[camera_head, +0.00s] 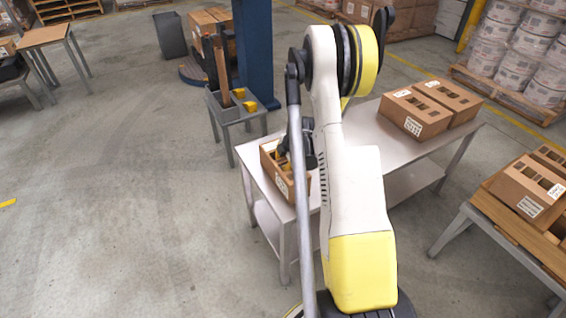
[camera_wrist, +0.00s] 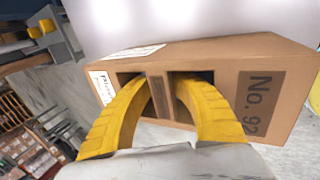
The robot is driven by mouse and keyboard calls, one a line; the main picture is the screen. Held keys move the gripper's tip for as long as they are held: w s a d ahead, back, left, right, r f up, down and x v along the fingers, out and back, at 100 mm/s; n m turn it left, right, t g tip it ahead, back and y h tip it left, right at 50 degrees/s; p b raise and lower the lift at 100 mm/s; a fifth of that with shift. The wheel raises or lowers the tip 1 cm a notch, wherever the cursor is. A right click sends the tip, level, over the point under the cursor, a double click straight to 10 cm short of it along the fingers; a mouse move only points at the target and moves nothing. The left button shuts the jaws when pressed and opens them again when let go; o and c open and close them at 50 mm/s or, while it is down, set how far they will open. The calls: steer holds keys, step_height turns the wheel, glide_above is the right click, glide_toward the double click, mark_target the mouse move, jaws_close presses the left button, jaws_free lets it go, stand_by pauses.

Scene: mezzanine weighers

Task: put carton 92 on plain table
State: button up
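Carton 92 (camera_wrist: 225,58) is a brown box with "No. 92" printed on a dark patch, a white label and two openings with a cardboard strip between them. In the wrist view the two yellow fingers of my gripper (camera_wrist: 162,82) reach into the openings, one on each side of the strip, and close on it. In the head view the carton (camera_head: 271,172) is at the left end of a light grey metal table (camera_head: 349,153), partly hidden by my arm. I cannot tell whether it rests on the top or hangs just above it.
Two cartons (camera_head: 415,112) stand at the far right of the grey table. A wood-topped table (camera_head: 497,222) at the right carries more cartons. A small grey stand (camera_head: 236,113) with yellow items is behind, near a blue column (camera_head: 254,50). A bare wood-topped table (camera_head: 45,36) is at upper left. The left floor is clear.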

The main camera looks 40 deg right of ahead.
steer(key=p+v, duration=0.5)
steer(key=v, duration=0.7)
steer(key=s+a+r+m, duration=0.1)
steer(key=a+r+m, duration=0.5)
steer(key=a+r, duration=0.95)
steer(key=s+a+r+m+t, duration=0.1)
steer(key=s+a+r+m, duration=0.2)
steer(key=s+a, duration=0.4)
steer(key=s+a+r+m+t+y, duration=0.1)
steer(key=s+a+r+m, duration=0.2)
steer(key=s+a+m, duration=0.3)
steer(key=s+a, duration=0.1)
steer(key=a, duration=0.3)
steer(key=shift+a+r, duration=0.2)
steer(key=shift+a, duration=0.15)
steer(key=shift+s, duration=0.1)
